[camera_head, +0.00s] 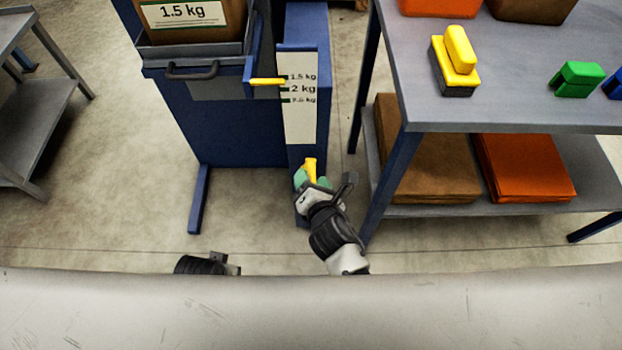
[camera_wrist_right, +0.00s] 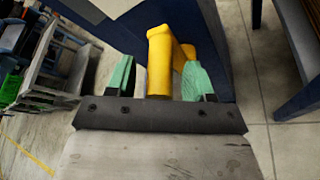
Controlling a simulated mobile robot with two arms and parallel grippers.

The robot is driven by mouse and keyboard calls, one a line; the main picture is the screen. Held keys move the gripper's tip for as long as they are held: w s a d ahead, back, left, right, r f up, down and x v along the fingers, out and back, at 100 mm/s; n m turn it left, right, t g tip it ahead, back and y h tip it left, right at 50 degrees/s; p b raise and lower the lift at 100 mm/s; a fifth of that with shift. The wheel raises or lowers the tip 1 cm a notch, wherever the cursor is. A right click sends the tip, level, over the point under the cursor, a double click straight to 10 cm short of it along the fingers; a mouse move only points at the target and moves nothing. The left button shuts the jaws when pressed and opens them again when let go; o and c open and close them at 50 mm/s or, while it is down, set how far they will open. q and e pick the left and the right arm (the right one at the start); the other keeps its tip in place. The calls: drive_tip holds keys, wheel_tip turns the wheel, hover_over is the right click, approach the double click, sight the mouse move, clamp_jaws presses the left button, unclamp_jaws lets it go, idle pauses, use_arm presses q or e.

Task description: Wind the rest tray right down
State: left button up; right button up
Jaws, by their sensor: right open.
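The grey rest tray (camera_head: 222,66) sits high on the blue stand (camera_head: 225,130), holding a brown box labelled 1.5 kg (camera_head: 185,18). A yellow pointer (camera_head: 267,82) beside the tray points at the white scale (camera_head: 300,122), between the 1.5 kg and 2 kg marks. A yellow crank handle (camera_head: 310,168) is low on the stand's column. My right gripper (camera_head: 312,181) is open, its green fingers on either side of the handle; the right wrist view shows the yellow handle (camera_wrist_right: 160,60) between them. A dark part of my left gripper (camera_head: 225,262) shows at the bottom; its fingers are hidden.
A grey table (camera_head: 500,112) stands to the right, with yellow and green blocks on top and brown and orange stacks on its shelf. Its blue leg is close to my right arm. A grey rack (camera_head: 35,110) stands at the left. The floor between is clear.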

use_arm(q)
drive_tip(key=shift+r, duration=0.35)
use_arm(e)
drive_tip(key=shift+w+a+f, duration=0.1)
drive_tip(key=shift+w, duration=0.35)
drive_tip(key=shift+c, duration=0.3)
clamp_jaws()
